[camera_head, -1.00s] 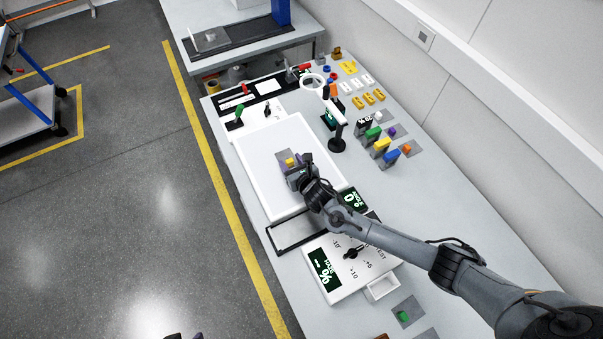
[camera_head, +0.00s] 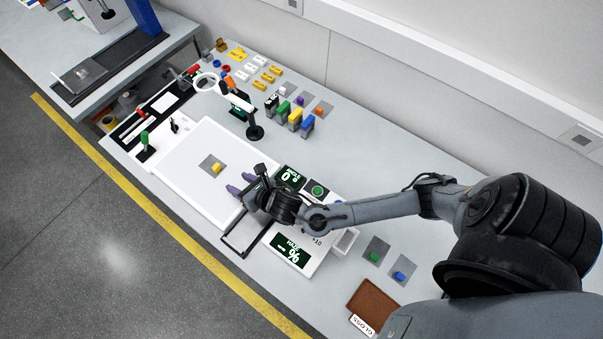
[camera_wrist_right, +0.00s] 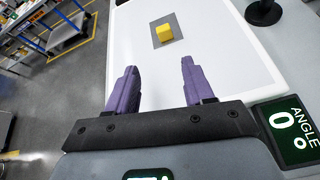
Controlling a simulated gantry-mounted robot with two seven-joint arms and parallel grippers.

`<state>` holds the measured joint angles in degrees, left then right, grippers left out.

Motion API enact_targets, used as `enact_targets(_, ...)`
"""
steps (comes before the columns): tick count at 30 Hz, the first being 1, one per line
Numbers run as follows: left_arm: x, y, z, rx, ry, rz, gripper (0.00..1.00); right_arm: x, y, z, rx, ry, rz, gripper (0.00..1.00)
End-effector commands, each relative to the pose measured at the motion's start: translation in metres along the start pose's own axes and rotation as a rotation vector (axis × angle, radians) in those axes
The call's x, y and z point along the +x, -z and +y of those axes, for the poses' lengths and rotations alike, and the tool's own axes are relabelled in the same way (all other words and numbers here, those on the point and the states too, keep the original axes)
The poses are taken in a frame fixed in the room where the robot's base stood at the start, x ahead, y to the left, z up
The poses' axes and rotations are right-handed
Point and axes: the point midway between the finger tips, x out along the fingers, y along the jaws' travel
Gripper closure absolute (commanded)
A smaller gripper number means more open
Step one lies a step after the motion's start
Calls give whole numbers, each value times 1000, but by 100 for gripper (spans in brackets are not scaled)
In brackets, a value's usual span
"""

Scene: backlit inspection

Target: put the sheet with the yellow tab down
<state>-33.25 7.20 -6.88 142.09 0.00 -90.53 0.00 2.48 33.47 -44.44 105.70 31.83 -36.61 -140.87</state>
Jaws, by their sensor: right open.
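The sheet with the yellow tab (camera_head: 207,164) is a small grey square lying flat on the white light panel (camera_head: 190,135), its yellow block standing on top. It also shows in the right wrist view (camera_wrist_right: 155,41), ahead of the fingertips. My right gripper (camera_head: 240,184) is open and empty, to the right of the sheet and apart from it. Its two purple fingers (camera_wrist_right: 158,72) stand spread in the right wrist view, with only the bare panel between them. My left gripper is in neither current view.
An angle and haze readout box (camera_head: 291,254) stands under and beside my right arm. A black frame (camera_head: 243,238) lies at the panel's near edge. A ring lamp on a stand (camera_head: 254,131) is behind the panel. Coloured blocks (camera_head: 295,118) stand on the right, with sheets (camera_head: 375,250) nearer.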

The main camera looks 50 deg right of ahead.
Motion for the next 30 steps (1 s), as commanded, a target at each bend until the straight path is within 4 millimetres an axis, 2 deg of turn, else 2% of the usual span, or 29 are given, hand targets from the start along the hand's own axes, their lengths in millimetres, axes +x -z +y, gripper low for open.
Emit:
enact_targets(5,0,0,0,2,1,0,57,-29,22,20,476,36,142,48)
enact_targets(10,0,0,0,1,1,0,57,-70,40,29,1073,178,284,48)
enact_targets(14,0,0,0,-2,-1,1,57,-105,49,25,1512,357,340,48)
enact_targets(18,0,1,2,-6,-5,1,57,-145,57,12,1930,594,325,48)
enact_targets(24,0,1,3,-11,-9,2,57,-193,66,-11,2346,907,184,48)
enact_targets(30,0,1,2,-10,-8,2,57,-221,70,-26,2544,1083,41,51)
